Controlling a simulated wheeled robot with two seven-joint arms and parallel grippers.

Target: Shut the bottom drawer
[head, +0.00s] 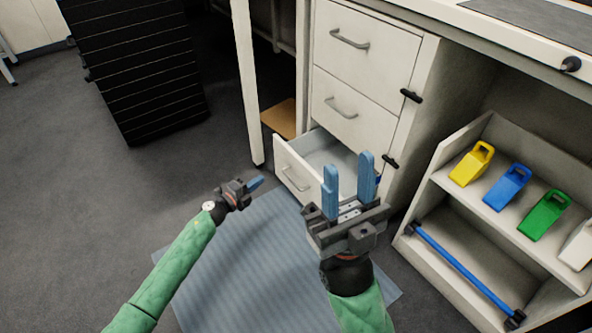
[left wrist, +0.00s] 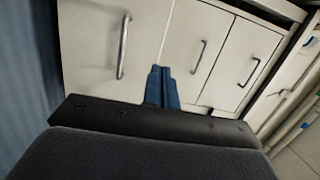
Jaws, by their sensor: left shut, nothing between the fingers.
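The bottom drawer (head: 297,174) of the white cabinet is pulled out, with its pale inside showing and a grey handle on its front. In the left wrist view the nearest drawer front (left wrist: 88,50), with a handle, is at the left. My left gripper (head: 257,182) is shut and empty, in front of and left of the bottom drawer, apart from it in the head view. Its blue fingers (left wrist: 162,86) show together in the left wrist view. My right gripper (head: 348,172) is open and empty, fingers up, and hides the right part of the drawer.
The middle drawer (head: 355,114) and top drawer (head: 372,50) are shut. A shelf unit (head: 436,190) with coloured scoops and a blue bar stands at the right. A black slatted unit (head: 135,65) stands at the back left. A blue mat (head: 235,270) lies on the floor.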

